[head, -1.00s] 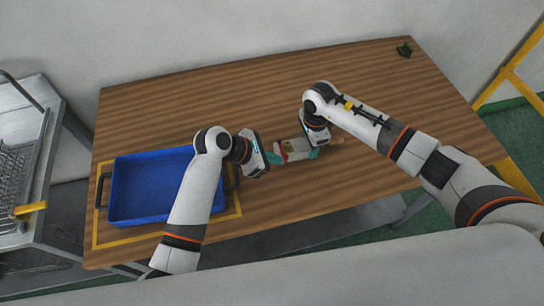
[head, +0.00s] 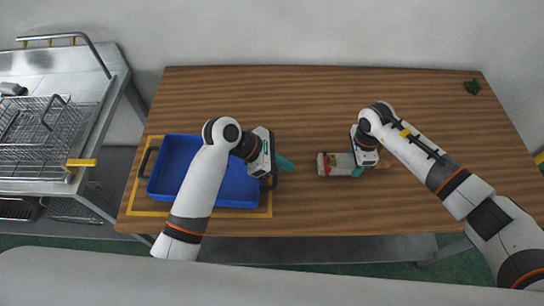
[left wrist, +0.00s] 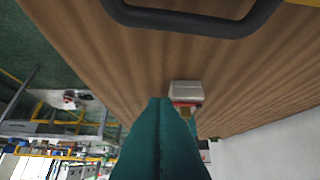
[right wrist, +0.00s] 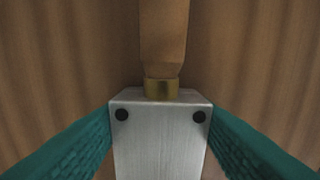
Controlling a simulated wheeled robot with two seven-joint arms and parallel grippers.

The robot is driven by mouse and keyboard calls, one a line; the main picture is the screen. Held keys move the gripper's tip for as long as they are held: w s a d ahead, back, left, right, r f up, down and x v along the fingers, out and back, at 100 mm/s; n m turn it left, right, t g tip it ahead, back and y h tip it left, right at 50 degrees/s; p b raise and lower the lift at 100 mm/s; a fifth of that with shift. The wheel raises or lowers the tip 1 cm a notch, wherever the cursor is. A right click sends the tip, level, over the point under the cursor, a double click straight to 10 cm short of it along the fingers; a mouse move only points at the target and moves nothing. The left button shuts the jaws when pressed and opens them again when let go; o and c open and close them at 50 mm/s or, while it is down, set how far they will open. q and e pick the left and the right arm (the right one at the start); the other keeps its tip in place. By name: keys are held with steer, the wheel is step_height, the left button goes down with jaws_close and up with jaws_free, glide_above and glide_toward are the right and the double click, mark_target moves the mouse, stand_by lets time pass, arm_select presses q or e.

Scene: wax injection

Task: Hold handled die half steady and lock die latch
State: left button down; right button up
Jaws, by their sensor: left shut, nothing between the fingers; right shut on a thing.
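The die (head: 339,164) lies on the wooden table, a silvery block with a red part at its left end. In the right wrist view the metal die half (right wrist: 160,140) shows a brass collar and a wooden handle (right wrist: 163,40). My right gripper (head: 362,170) is shut on this handled die half, with teal fingers on both its sides. My left gripper (head: 288,164) is shut and empty, left of the die and apart from it. In the left wrist view its teal fingers (left wrist: 160,120) are together, with the die (left wrist: 187,95) beyond them. The latch cannot be made out clearly.
A blue tray (head: 168,168) with dark handles stands at the table's left, inside a yellow outline. Its handle (left wrist: 190,22) is close to my left gripper. A small dark green object (head: 472,87) lies at the far right corner. The table's middle back is clear.

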arm_select(q)
steer(key=v, duration=0.5)
steer(key=shift+s+a+r, duration=0.1)
steer(key=shift+s+r, duration=0.15)
steer(key=shift+s, duration=0.15)
arm_select(e)
steer(key=o, duration=1.4)
steer(key=shift+o, duration=0.2)
